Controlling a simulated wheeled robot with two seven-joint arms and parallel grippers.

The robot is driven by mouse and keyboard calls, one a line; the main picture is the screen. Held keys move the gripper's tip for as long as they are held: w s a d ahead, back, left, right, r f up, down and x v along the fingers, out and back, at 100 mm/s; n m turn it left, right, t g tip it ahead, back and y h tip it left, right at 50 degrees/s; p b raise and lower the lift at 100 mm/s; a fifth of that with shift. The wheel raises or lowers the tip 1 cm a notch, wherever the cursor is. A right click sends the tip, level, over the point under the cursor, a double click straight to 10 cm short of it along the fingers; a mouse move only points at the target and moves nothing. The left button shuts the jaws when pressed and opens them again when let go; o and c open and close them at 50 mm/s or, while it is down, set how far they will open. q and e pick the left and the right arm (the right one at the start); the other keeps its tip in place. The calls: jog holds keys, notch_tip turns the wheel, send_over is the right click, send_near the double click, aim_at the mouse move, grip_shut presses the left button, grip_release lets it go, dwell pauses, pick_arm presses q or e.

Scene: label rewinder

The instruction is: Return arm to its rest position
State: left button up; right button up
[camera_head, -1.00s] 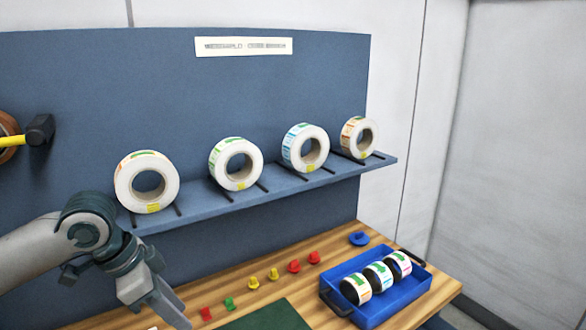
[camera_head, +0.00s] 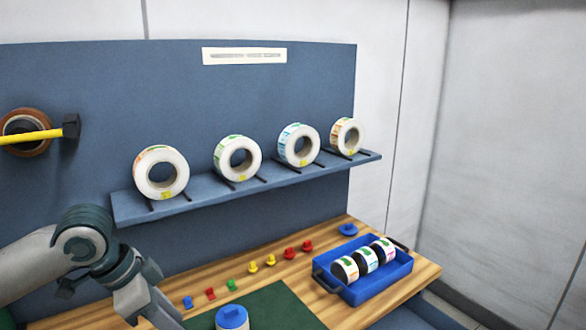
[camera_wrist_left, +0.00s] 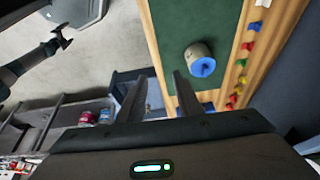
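My left arm comes in at the lower left of the head view, and its gripper (camera_head: 160,312) is low over the bench's near left part. In the left wrist view its two fingers (camera_wrist_left: 157,88) stand apart with nothing held between them. A pale cylinder with a blue top (camera_head: 232,317) stands on the green mat (camera_head: 275,308); it also shows in the left wrist view (camera_wrist_left: 201,62), beyond the fingertips and to their right. A dark arm end at the upper left of the left wrist view looks like my right gripper (camera_wrist_left: 62,38); it is too small to read.
A wall shelf (camera_head: 200,202) holds several white label rolls. A blue crate (camera_head: 350,292) with three small rolls stands at the bench's right. Several coloured pegs (camera_head: 252,266) line the back of the wooden bench (camera_head: 405,285). A brown roll with a yellow-handled tool (camera_head: 30,134) hangs at left.

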pick_arm(q)
jog(key=s+d+f+n+t+h, duration=0.1)
jog(key=s+d+f, duration=0.3)
jog(key=f, duration=0.6)
jog(key=s+d+f+n+t+h, duration=0.1)
jog(key=s+d+f, duration=0.1)
jog(key=d+f, duration=0.6)
jog(key=s+a+f+n+y, duration=0.25)
jog(key=s+a+f, duration=0.2)
jog(key=s, duration=0.25)
jog(key=s+a+f+n+g+y, duration=0.1)
jog(key=s+a+f+n, duration=0.25)
jog(key=s+f, duration=0.3)
jog(key=s+a+f+n+y, duration=0.2)
jog(key=s+a+f, duration=0.25)
jog(key=s, duration=0.35)
notch_tip(320, 180, down, 28)
jog(key=g, duration=0.1)
jog(key=s+a+f+g, duration=0.1)
jog(key=s+a+f, duration=0.2)
jog(key=s+f, duration=1.5)
jog(key=shift+s+m+g, duration=0.3)
jog(key=shift+s, duration=0.05)
